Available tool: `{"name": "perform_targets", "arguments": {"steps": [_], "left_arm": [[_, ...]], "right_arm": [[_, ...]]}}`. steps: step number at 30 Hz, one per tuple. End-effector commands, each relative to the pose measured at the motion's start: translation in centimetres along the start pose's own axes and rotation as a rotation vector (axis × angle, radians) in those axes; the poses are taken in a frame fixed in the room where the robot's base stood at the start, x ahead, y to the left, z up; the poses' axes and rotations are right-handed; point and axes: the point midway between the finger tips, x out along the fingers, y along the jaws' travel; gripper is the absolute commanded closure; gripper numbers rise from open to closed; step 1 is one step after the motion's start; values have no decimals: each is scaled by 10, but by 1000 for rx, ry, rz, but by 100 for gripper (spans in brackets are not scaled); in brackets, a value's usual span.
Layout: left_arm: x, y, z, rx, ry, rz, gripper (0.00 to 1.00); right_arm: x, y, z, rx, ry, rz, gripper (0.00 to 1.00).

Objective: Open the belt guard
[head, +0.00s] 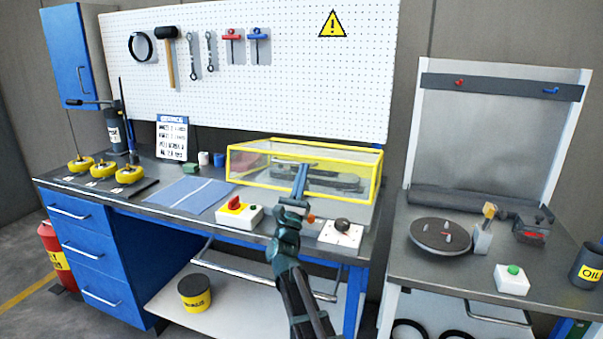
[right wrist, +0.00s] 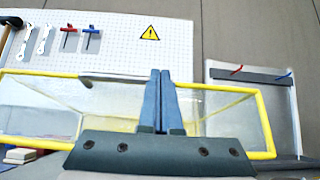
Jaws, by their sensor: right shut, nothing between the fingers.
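The belt guard (head: 376,180) is a clear box with a yellow frame, sitting at the right end of the blue workbench. It looks lowered over a dark belt drive (head: 346,183) that shows through its panels. In the right wrist view the guard (right wrist: 265,118) spans most of the width behind my fingers. My right gripper (head: 302,168) is in front of the guard's middle, its blue fingers pointing at it. The fingers are together and empty in the right wrist view (right wrist: 160,73). I cannot tell whether they touch the frame. My left gripper is not in view.
A box with a red switch (head: 238,212) and a white box with a dark knob (head: 341,233) stand at the bench's front edge. A pegboard (head: 290,75) with tools rises behind. A second table (head: 400,262) with a round plate (head: 440,235) stands right.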

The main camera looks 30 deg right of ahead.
Motion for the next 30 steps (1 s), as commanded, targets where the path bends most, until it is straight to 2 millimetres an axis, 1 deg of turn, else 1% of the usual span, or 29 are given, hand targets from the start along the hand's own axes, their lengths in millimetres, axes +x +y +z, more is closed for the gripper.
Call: {"name": "perform_targets", "arguments": {"steps": [1, 5, 8, 11, 18, 27, 30], "left_arm": [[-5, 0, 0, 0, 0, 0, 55], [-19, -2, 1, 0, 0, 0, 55], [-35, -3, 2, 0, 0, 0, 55], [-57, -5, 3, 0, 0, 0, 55], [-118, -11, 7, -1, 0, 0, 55], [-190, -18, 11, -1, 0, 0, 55], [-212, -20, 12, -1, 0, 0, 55]], "right_arm": [[12, 1, -12, 7, 36, 0, 100], [20, 2, -5, 6, 54, 0, 100], [29, 1, 3, 6, 78, 0, 100], [41, 1, 14, 6, 111, 0, 100], [76, 1, 39, 5, 216, 0, 100], [121, 2, 62, 3, 348, 2, 100], [135, 2, 68, 2, 383, 3, 100]]}}
